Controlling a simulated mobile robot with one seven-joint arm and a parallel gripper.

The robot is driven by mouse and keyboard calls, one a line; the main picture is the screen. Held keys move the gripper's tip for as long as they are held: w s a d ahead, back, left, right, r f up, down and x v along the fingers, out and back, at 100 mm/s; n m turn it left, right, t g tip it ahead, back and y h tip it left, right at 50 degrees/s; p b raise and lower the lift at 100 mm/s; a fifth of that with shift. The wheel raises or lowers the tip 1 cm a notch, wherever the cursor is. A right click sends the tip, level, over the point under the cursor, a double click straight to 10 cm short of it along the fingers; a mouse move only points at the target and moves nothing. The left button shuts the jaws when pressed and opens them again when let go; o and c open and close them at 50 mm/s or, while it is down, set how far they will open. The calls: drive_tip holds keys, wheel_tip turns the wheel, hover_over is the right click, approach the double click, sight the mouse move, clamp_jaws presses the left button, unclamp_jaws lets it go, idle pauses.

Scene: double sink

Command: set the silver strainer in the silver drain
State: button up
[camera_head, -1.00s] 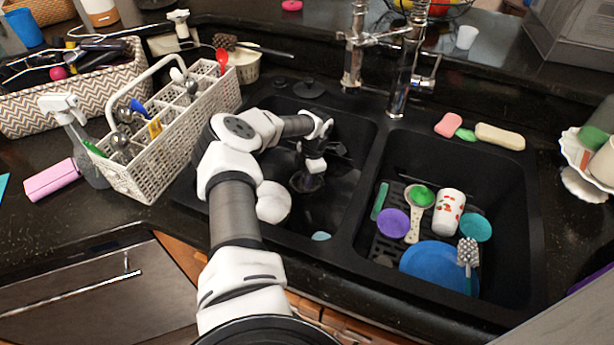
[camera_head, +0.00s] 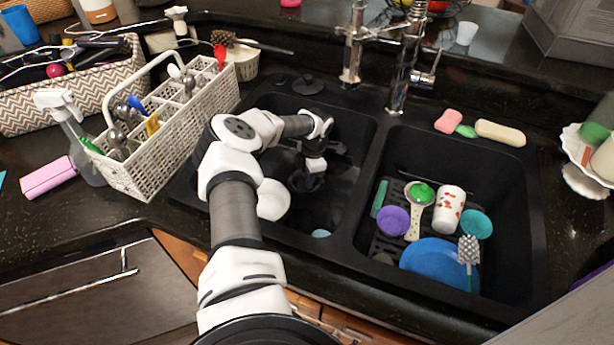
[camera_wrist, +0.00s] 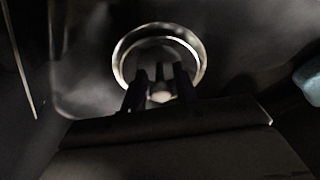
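The silver drain shows in the wrist view as a bright metal ring (camera_wrist: 120,62) in the dark basin floor. A silver strainer (camera_wrist: 160,97) seems to lie within the ring, its pale knob and dark stem showing between my fingers. The strainer's rim is too dark to tell apart from the drain, so I cannot tell how it is seated. My gripper (camera_wrist: 160,88) points down over the drain. Its two dark fingers stand on either side of the stem, with narrow gaps. In the head view my gripper (camera_head: 307,180) is low in the left basin, and the drain there is hidden.
The right basin holds a blue plate (camera_head: 440,262), a patterned cup (camera_head: 450,208), a purple bowl (camera_head: 394,220) and a brush (camera_head: 468,252). A divider (camera_head: 365,190) separates the basins. The faucet (camera_head: 400,70) stands behind. A white caddy (camera_head: 165,140) is at the left. A teal piece (camera_head: 321,234) lies in the left basin.

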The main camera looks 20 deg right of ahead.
drive_tip(key=o, duration=0.3)
drive_tip(key=shift+d+r+b, duration=0.2)
drive_tip(key=shift+r+b, duration=0.2)
drive_tip(key=shift+r, duration=0.85)
drive_tip(key=shift+d+r+b, duration=0.15)
drive_tip(key=shift+r+b, duration=0.2)
drive_tip(key=shift+r, duration=0.9)
drive_tip(key=shift+d+r+b, duration=0.2)
drive_tip(key=shift+r+b, duration=0.2)
drive_tip(key=shift+r, duration=0.85)
